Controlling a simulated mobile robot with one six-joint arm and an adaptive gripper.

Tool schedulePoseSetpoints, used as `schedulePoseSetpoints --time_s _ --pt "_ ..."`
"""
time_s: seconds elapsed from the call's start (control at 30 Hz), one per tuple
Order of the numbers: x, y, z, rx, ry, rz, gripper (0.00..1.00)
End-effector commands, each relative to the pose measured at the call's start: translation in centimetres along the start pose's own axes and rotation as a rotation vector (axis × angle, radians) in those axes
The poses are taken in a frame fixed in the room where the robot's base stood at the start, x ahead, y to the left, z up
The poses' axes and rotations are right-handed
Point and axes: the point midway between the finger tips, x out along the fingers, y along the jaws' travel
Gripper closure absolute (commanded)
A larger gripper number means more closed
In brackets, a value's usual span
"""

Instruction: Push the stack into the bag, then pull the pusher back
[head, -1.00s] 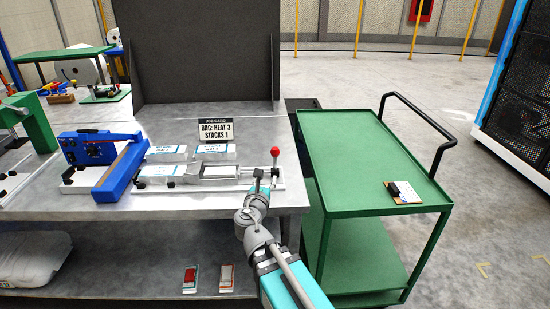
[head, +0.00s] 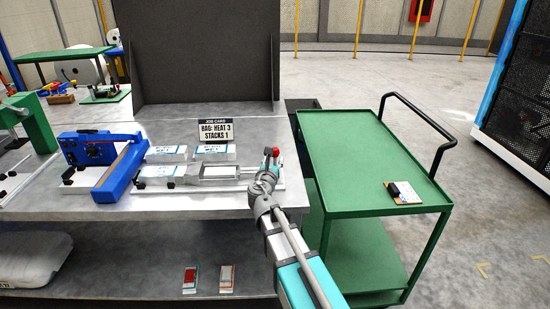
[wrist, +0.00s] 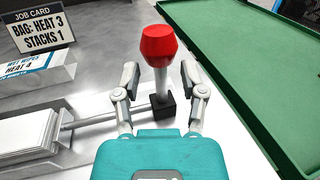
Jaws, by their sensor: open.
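The pusher has a red knob (wrist: 158,45) on an upright grey post above a black block (wrist: 163,104), with a rod running left from it. In the head view the knob (head: 272,152) stands at the right end of a white base. My gripper (wrist: 160,84) is open, with one finger on each side of the post, below the knob, and a gap on both sides. In the head view my gripper (head: 266,181) partly hides the post. A white layered block, apparently the stack (wrist: 25,132), lies left along the rod. Which part is the bag is unclear.
A job card (head: 213,132) reading "BAG: HEAT 3, STACKS 1" stands behind the pusher. Labelled wipes packs (head: 167,153) lie nearby. A blue sealer (head: 122,172) stands left. A green cart (head: 365,165) stands close on the right.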

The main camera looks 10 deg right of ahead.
Motion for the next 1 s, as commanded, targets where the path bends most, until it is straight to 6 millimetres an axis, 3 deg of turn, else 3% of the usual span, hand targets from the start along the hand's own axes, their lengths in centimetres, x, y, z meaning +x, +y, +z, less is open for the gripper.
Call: schedulePoseSetpoints --time_s 0.2,0.63,0.9,1.0 --pt "2.1 0.0 0.0 0.0 0.0 -0.001 0.46" --pt "2.5 0.0 0.0 0.0 0.0 0.0 0.46" --pt "2.5 0.0 0.0 0.0 0.0 0.0 0.96" --pt "2.5 0.0 0.0 -0.001 0.0 0.0 1.0"
